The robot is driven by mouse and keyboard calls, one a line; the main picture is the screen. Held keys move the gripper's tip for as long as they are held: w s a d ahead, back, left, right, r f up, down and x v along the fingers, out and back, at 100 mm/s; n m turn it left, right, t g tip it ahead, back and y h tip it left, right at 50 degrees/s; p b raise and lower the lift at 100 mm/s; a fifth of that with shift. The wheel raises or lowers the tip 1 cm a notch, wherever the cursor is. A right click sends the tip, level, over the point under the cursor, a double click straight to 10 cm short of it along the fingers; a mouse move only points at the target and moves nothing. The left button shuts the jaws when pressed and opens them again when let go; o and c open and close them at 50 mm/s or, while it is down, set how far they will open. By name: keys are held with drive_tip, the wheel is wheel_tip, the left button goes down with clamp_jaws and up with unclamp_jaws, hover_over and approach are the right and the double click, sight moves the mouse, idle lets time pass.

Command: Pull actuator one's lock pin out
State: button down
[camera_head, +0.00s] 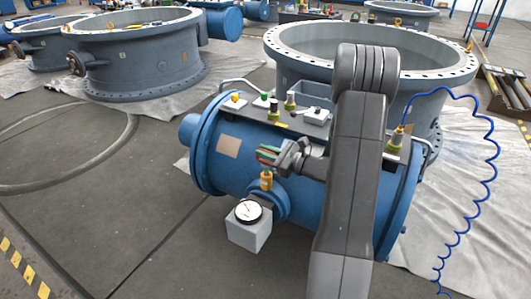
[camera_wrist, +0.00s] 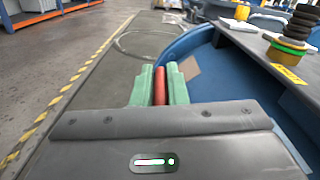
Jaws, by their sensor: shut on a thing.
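The blue actuator (camera_head: 310,190) lies on its side in the middle of the head view; its blue body also shows in the wrist view (camera_wrist: 207,62). My gripper (camera_head: 268,153) is at its near side, above a brass fitting (camera_head: 266,181). In the wrist view the green fingers of my gripper (camera_wrist: 159,88) are closed on both sides of a red rod, the lock pin (camera_wrist: 160,86). The pin's far end is hidden, so I cannot tell whether it still sits in a hole.
A white-faced dial (camera_head: 248,211) on a grey box stands just below the gripper. A panel with several small fittings (camera_head: 274,109) runs along the actuator's top. A coiled blue hose (camera_head: 490,160) hangs at right. Large grey valve rings (camera_head: 140,65) stand behind.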

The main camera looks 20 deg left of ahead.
drive_tip(key=c, duration=1.6)
unclamp_jaws()
drive_tip(key=shift+w+r, duration=0.15)
drive_tip(key=shift+r, duration=0.2)
drive_tip(key=shift+o, duration=0.6)
drive_tip(key=shift+f, duration=0.1)
drive_tip(key=shift+d, duration=0.1)
drive_tip(key=s+d+p, duration=0.1)
drive_tip(key=d+p, duration=0.2)
drive_tip(key=d, duration=1)
drive_tip(key=shift+d, duration=0.35)
